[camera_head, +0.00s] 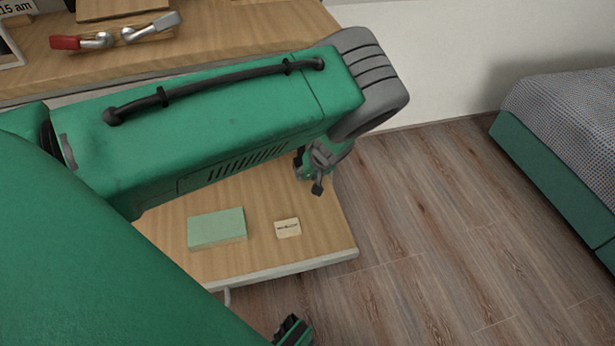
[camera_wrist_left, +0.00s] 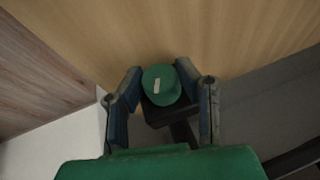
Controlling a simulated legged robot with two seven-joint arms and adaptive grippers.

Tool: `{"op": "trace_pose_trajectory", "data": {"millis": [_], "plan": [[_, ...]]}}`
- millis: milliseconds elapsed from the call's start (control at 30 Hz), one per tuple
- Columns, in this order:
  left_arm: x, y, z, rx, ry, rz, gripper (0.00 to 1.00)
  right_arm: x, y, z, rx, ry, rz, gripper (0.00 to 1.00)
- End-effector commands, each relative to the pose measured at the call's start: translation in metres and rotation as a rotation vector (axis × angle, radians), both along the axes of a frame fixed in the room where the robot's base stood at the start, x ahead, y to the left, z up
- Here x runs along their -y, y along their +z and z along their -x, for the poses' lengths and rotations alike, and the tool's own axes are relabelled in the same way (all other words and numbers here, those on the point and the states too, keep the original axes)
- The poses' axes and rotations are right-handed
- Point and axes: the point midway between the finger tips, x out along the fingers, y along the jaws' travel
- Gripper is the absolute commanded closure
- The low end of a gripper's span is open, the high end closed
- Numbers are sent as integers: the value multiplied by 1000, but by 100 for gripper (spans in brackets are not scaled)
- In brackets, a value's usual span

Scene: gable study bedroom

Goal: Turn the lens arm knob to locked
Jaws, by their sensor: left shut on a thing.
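The lens arm knob (camera_wrist_left: 160,88) is a round green knob with a short white mark on its face, on a dark block (camera_wrist_left: 166,113) in the left wrist view. My left gripper (camera_wrist_left: 160,77) is shut on the knob, one finger on each side. In the head view my left forearm crosses over the table, and the left gripper (camera_head: 318,166) shows small beyond it near the table's right edge; the knob cannot be made out there. A dark part at the bottom edge looks like the tip of my right gripper (camera_head: 293,331); its jaws are not clear.
On the wooden table (camera_head: 270,258) lie a pale green block (camera_head: 217,229) and a small cream label (camera_head: 288,228). A red-handled metal piece (camera_head: 80,41) and a silver lever (camera_head: 152,27) are at the back left. A bed (camera_head: 570,125) stands right; the floor between is clear.

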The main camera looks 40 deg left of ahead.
Motion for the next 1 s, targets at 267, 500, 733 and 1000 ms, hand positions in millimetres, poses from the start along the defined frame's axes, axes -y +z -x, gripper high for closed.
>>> {"op": "trace_pose_trajectory", "data": {"millis": [267,500,733,1000], "plan": [[3,0,-2,-113,-4,-96,100,0,0,0,0,0,0,52],[3,0,-3,-158,-2,-134,100,0,0,0,0,0,0,52],[3,0,-3,-164,-4,-139,100,0,0,0,0,0,0,52],[4,0,-3,-163,-4,-138,50,0,0,0,0,0,0,52]]}}
